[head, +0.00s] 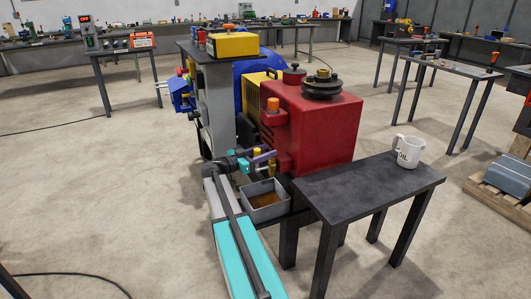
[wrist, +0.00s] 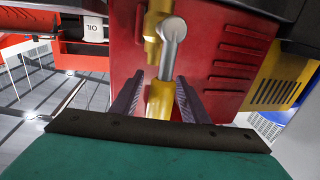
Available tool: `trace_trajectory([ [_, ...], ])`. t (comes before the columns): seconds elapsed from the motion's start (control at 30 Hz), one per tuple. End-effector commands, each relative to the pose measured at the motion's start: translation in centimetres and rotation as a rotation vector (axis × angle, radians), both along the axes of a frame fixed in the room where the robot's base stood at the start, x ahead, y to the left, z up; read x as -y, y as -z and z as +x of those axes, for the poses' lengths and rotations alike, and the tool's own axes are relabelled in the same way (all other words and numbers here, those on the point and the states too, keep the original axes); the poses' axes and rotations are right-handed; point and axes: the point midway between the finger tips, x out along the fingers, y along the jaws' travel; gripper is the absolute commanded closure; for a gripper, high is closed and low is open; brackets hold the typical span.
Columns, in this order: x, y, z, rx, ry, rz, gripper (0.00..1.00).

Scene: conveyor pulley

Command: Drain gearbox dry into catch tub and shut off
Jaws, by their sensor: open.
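The red gearbox (head: 325,125) stands in the middle of the head view, and its red side fills the centre of the wrist view (wrist: 215,60). The grey catch tub (head: 268,214) sits below its near side with brown liquid inside. I cannot make out a falling stream. My gripper (head: 262,164) is at the gearbox's lower front, above the tub. In the wrist view my gripper (wrist: 160,98) is open, its two fingers either side of a yellow fitting (wrist: 158,92). A grey round-ended lever (wrist: 172,42) shows just beyond the fingertips. Contact cannot be told.
A dark table (head: 365,190) stands right of the gearbox with a white OIL mug (head: 409,152) on it. A pallet (head: 500,200) lies far right. The floor at left is open.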

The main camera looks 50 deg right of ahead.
Motion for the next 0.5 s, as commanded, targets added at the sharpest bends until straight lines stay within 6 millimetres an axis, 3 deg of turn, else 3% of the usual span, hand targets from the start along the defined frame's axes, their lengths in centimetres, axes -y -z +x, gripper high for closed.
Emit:
trace_trajectory([
  [0.03, -0.03, 0.01, 0.02, 0.0, 0.0, 0.0, 0.62],
  [0.27, -0.1, 0.02, 0.07, 0.0, -0.001, 0.0, 1.0],
  [0.5, -0.1, 0.05, 0.05, 0.001, -0.001, 0.0, 1.0],
])
